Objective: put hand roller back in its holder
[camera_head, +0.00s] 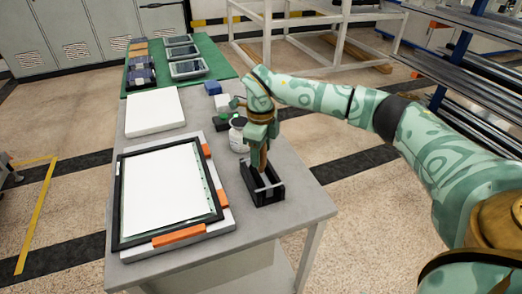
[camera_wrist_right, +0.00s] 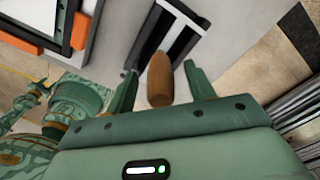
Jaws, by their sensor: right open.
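The black holder (camera_head: 266,192) is an open-topped box near the right edge of the grey table, and it also shows in the wrist view (camera_wrist_right: 190,40). The hand roller's brown wooden handle (camera_wrist_right: 159,80) points up from the holder. A pale bar crosses the holder; I cannot tell if it is the roller's metal part. My right gripper (camera_head: 262,143) is directly above the holder. In the wrist view its two fingers (camera_wrist_right: 161,86) are open on either side of the handle, with gaps on both sides. The roller's lower end is hidden. My left gripper is not in view.
A black frame with a white sheet (camera_head: 165,190) and orange blocks lies left of the holder. A white jar (camera_head: 238,134) stands just behind the holder. A white slab (camera_head: 155,111) and a green mat (camera_head: 215,62) with devices lie farther back. Metal racks stand right.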

